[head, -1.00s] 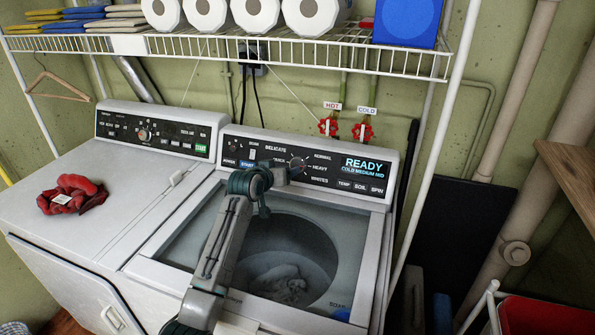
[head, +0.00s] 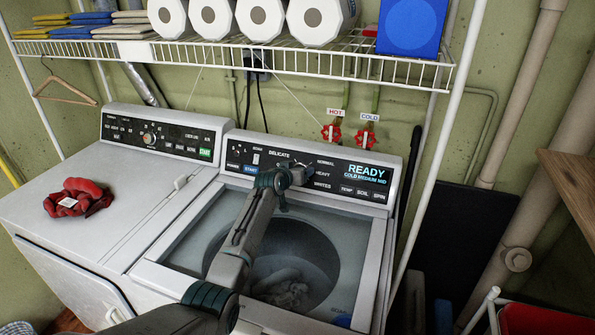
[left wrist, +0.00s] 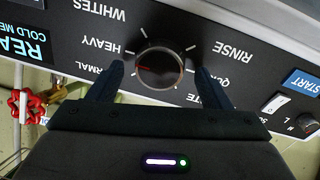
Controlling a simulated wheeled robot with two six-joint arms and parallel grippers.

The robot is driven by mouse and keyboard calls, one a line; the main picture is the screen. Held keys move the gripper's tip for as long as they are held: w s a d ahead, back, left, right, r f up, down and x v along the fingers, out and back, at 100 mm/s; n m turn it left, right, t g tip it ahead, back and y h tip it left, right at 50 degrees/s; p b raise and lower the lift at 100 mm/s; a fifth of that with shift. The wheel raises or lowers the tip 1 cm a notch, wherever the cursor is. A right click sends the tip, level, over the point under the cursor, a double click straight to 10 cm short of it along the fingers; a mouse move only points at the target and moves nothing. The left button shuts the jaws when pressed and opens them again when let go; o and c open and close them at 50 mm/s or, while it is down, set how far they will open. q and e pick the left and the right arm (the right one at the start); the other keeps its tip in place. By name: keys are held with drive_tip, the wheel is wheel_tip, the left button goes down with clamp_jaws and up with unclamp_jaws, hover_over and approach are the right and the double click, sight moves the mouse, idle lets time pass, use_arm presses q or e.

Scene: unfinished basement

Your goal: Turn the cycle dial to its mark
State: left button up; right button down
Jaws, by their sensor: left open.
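The cycle dial (left wrist: 160,66) is a round black knob on the washer's control panel (head: 322,181), ringed by tick marks and words such as HEAVY, WHITES, RINSE and QUICK. These read upside down in the left wrist view. A faint reddish line crosses its face on the left side, near HEAVY and NORMAL. My left gripper (left wrist: 158,78) is open, one finger on each side of the dial, with a gap showing on both sides. In the head view my left gripper (head: 296,177) largely covers the dial. My right gripper is not in view.
The washer display (head: 367,173) reads READY, COLD MEDIUM MID. A wire shelf (head: 300,58) with paper rolls hangs above. Red hot and cold valves (head: 332,133) sit behind the panel. Red gloves (head: 78,197) lie on the dryer (head: 135,160) at left.

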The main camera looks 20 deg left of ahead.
use_arm(q)
drive_tip(key=shift+w+f, duration=0.1)
drive_tip(key=shift+w, duration=0.2)
drive_tip(key=c, duration=1)
drive_tip(key=shift+o, duration=0.2)
drive_tip(key=shift+d+m+g+b, duration=0.1)
drive_tip(key=shift+m+g+b, duration=0.2)
drive_tip(key=shift+m+b, duration=3.4)
drive_tip(key=shift+m+p, duration=0.8)
drive_tip(key=shift+m, duration=0.1)
